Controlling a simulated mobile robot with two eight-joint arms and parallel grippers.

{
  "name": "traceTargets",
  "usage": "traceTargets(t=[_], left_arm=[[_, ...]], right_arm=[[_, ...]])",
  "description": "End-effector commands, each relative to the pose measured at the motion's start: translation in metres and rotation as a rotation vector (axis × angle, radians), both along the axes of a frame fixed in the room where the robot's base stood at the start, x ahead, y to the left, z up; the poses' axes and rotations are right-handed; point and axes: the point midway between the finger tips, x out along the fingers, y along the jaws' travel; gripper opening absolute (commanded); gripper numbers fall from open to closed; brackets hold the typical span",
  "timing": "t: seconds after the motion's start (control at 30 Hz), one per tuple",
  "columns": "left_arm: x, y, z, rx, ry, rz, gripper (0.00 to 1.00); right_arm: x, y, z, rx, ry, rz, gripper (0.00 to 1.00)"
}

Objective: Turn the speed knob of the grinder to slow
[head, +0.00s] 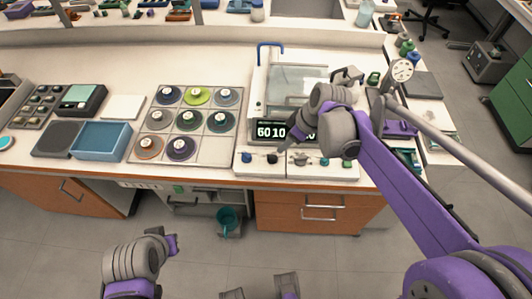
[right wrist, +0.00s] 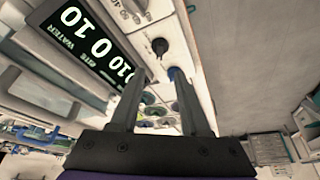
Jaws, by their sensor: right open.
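The grinder (head: 297,82) stands at the counter's front edge, with a clear cover and a lit display reading "60 10". I cannot read which is the speed knob. My right gripper (right wrist: 160,76) is open and empty over the left of this panel.
A tray of colored discs (head: 196,122) sits left of the grinder. Further left are a blue bin (head: 100,141) and a dark box (head: 83,99). A round dial (head: 402,70) stands right of the grinder. Open floor lies in front of the counter.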

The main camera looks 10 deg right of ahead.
Motion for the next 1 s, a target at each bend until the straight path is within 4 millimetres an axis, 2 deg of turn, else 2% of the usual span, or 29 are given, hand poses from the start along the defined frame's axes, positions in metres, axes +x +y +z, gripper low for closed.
traceTargets(t=[0.5,0.7,0.97,1.0], left_arm=[[-0.002,0.0,-0.011,0.0,0.004,0.0,0.0],[-0.002,0.0,-0.012,0.0,0.005,0.0,0.0],[-0.002,0.0,-0.012,0.0,0.005,0.0,0.0],[-0.002,0.0,-0.012,0.0,0.005,0.0,0.0]], right_arm=[[0.023,0.024,-0.081,0.0,0.0,0.0,0.46],[0.027,0.027,-0.094,0.0,0.0,-0.001,0.46],[0.027,0.028,-0.095,-0.001,-0.001,-0.003,0.46],[0.027,0.027,-0.095,-0.001,-0.001,-0.003,0.43]])
